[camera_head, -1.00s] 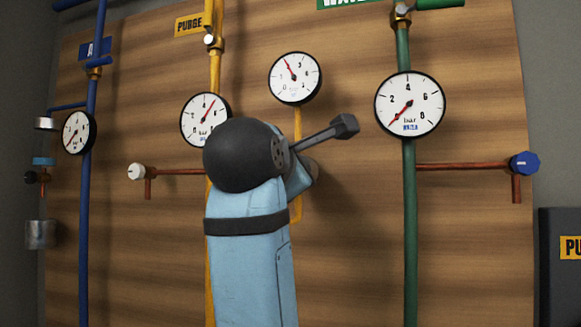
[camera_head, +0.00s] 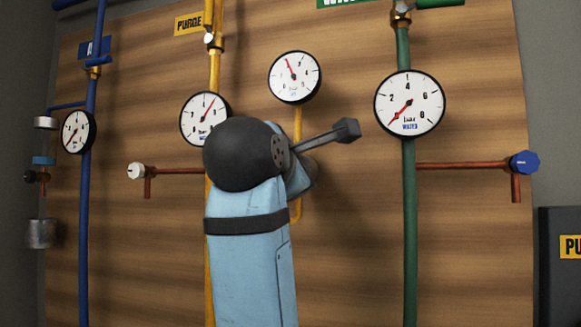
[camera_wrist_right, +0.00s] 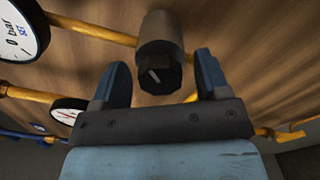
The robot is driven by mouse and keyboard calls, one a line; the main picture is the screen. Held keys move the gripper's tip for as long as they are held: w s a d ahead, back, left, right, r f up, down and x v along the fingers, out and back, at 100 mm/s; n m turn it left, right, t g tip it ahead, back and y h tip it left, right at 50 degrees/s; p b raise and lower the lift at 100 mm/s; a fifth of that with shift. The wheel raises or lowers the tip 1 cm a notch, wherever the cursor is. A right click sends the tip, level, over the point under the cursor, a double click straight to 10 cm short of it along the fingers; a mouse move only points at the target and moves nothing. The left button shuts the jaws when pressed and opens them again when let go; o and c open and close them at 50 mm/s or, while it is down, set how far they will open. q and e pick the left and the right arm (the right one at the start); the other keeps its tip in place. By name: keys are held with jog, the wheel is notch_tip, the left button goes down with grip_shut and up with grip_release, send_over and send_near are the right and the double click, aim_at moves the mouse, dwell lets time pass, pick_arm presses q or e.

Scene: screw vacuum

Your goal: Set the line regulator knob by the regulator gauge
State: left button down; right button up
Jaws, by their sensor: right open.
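The line regulator knob (camera_wrist_right: 158,75) is black and faceted with a pale line on its face. It sits on the end of a grey-brown regulator body (camera_wrist_right: 160,35) on a yellow pipe. My right gripper (camera_wrist_right: 161,62) is open, one finger on each side of the knob, with visible gaps. In the head view, my right forearm and wrist hide the knob and fingers. The regulator gauge (camera_head: 295,77) is white with a black rim; its red needle points up and slightly left. A gauge marked "bar SET" (camera_wrist_right: 18,30) is cut off in the right wrist view. My left gripper is out of view.
Left of the regulator gauge is the purge line gauge (camera_head: 205,118), needle up-right. A water gauge (camera_head: 409,103) sits on a green pipe (camera_head: 410,230). A blue-knobbed valve (camera_head: 524,163) is at right, a white-knobbed one (camera_head: 136,171) at left. The wooden panel (camera_head: 350,260) is bare below.

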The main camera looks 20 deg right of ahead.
jog(key=b+v, duration=0.1)
jog(key=v, duration=1.2)
jog(key=shift+s+a, duration=0.3)
